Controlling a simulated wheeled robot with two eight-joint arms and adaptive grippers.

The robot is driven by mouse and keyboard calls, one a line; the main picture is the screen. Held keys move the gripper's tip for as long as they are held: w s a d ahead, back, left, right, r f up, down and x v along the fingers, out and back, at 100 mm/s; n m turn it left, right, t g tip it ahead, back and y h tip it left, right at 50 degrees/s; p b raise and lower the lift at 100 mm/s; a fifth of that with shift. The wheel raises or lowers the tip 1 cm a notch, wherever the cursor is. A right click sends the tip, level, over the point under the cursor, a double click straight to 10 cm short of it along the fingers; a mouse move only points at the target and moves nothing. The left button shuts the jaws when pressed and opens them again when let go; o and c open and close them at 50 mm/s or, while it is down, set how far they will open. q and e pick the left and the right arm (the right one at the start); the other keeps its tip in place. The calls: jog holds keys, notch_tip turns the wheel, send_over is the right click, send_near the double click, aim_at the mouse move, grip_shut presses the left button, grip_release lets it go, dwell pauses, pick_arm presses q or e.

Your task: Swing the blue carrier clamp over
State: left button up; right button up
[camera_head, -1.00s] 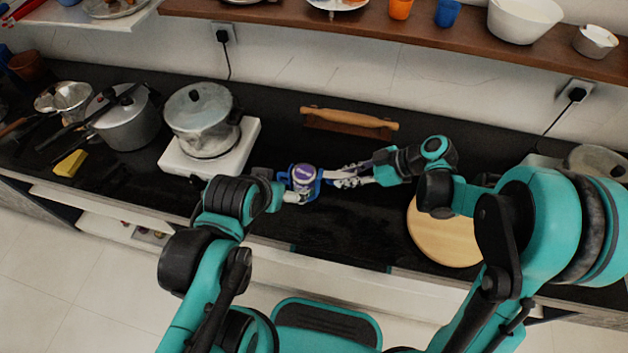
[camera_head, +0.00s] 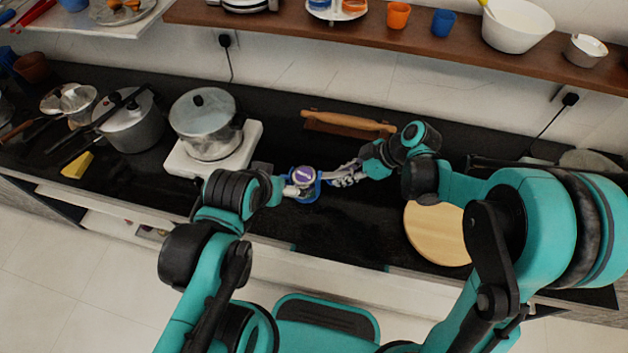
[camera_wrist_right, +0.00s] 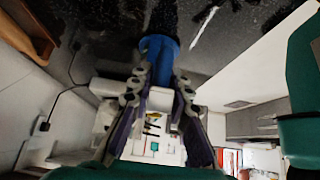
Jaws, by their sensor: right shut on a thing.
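The blue carrier clamp (camera_head: 310,191) is a small blue frame around a round item with a purple and white top (camera_head: 303,174), at the middle of the dark counter. My right gripper (camera_head: 325,179) reaches it from the right and is shut on it. In the right wrist view the blue clamp (camera_wrist_right: 158,44) shows between the two fingertips of my right gripper (camera_wrist_right: 157,62). My left gripper (camera_head: 290,190) is at the left side of the clamp. Its fingers are small and partly hidden by my arm, so I cannot tell whether they touch or hold anything.
A steel pot (camera_head: 207,125) stands on a white stove (camera_head: 245,140) to the left. A rolling pin (camera_head: 348,121) lies on its holder behind. A round wooden board (camera_head: 435,235) lies at the right, under my right arm. A yellow sponge (camera_head: 77,165) lies far left.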

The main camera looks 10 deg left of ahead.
dwell(0.3)
jog(key=shift+a+r+h+p, duration=0.25)
jog(key=shift+r+h+p, duration=0.35)
jog(key=shift+p, duration=0.2)
jog(key=shift+h, duration=0.3)
